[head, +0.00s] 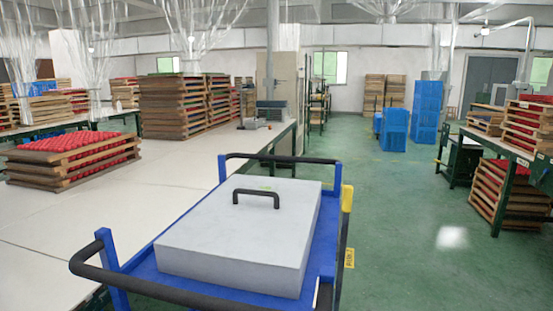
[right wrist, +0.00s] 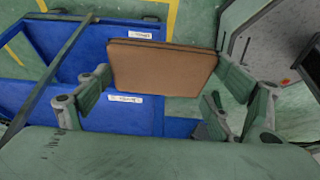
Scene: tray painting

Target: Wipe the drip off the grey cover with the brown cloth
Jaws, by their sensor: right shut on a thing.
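The grey cover (head: 235,235) lies flat on a blue cart (head: 325,235) in the head view. A black handle (head: 256,193) stands on its top. The brown cloth (right wrist: 160,65) is a flat, thick rectangular pad in the right wrist view. My right gripper (right wrist: 167,85) is shut on the cloth, a finger at each side. Neither gripper shows in the head view, so the cloth's distance from the cover cannot be told.
A long white table (head: 90,220) runs along the cart's left, with stacked red trays (head: 72,160) on it. The cart has black rails (head: 170,291) at its ends. Green floor (head: 430,250) is open on the right, before a rack of trays (head: 510,190).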

